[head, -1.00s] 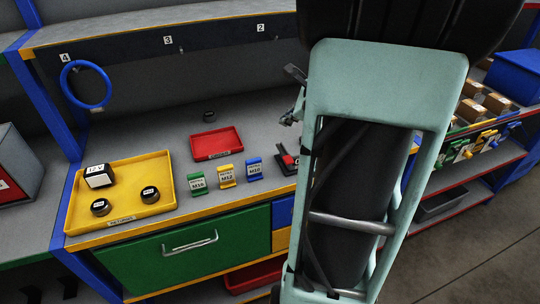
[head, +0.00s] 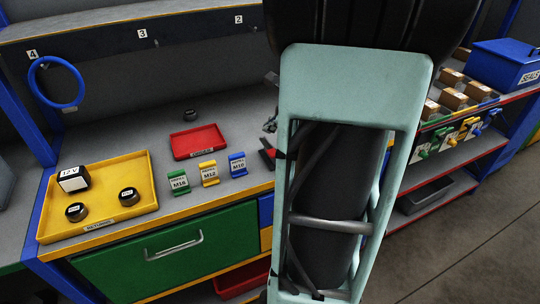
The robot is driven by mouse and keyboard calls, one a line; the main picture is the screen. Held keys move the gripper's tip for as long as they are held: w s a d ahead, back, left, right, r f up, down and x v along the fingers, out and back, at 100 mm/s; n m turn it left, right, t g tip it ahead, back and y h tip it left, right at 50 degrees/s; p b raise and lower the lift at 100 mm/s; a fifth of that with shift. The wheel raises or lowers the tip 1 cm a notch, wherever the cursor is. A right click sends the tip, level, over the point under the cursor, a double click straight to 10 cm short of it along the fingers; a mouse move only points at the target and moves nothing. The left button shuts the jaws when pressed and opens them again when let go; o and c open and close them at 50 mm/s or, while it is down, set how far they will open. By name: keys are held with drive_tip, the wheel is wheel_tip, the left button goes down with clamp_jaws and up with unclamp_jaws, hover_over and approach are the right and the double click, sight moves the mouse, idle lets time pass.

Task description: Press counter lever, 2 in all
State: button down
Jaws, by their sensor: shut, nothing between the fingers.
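A small dark device with a red part (head: 267,154), which may be the counter lever, sits on the grey bench right of the blue clip. Most of it is hidden behind my arm, so its lever position cannot be told. My gripper (head: 270,125) shows only as small grey parts at the left edge of my arm, above the device in the picture. It is shut and holds nothing. Its fingertips are mostly hidden, and I cannot tell whether it touches the device.
A yellow tray (head: 146,205) holds a 12 V block and two dark round weights. A red tray (head: 197,141) and green (head: 177,182), yellow (head: 209,174) and blue (head: 238,165) labelled clips stand on the bench. A blue ring (head: 38,94) hangs left. Shelves with boxes stand right.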

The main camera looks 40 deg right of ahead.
sight(268, 147)
drive_tip(key=shift+s+f+b, duration=0.15)
drive_tip(key=shift+f+b, duration=1.2)
drive_tip(key=shift+f, duration=0.65)
drive_tip(key=shift+f, duration=0.1)
drive_tip(key=shift+f+b, duration=0.3)
drive_tip(key=shift+b, duration=0.15)
